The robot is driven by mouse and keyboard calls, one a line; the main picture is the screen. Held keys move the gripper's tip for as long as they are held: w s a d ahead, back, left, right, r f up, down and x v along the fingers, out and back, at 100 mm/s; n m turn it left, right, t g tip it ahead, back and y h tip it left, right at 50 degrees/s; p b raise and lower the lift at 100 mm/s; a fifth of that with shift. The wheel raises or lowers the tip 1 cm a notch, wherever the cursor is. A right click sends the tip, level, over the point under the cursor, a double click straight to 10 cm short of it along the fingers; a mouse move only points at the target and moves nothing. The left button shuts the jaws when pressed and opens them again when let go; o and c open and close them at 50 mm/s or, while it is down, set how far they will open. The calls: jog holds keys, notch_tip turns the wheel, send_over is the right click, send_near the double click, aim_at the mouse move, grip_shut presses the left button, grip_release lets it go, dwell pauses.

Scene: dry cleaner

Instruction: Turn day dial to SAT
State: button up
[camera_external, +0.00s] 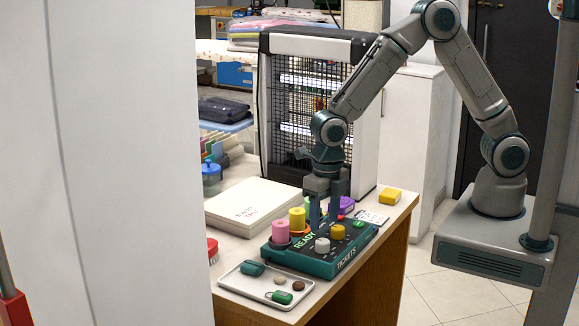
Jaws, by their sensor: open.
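A dark green box (322,268) marked READY and TICKETS stands at the front of the counter. On its top are a white knob (322,246), a yellow knob (338,232) and some dark parts. I cannot tell which part is the day dial, and no day lettering is legible. My gripper (324,220) points down over the box with its two fingers apart. The fingers are close above the box top, behind the white knob; I cannot tell whether they touch or straddle anything. They hide part of the top.
Pink (280,231) and yellow (297,219) cylinders stand at the box's left edge. A tray (238,281) with small items lies in front. A white flat box (249,206) is left, a caged unit (305,105) behind, a yellow block (389,196) right. A white panel (120,160) fills the left foreground.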

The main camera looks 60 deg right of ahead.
aim_at(323, 241)
notch_tip(323, 241, down, 6)
jog(key=shift+f, duration=0.1)
dwell(0.4)
jog(key=shift+a, duration=0.1)
jog(key=c, duration=1)
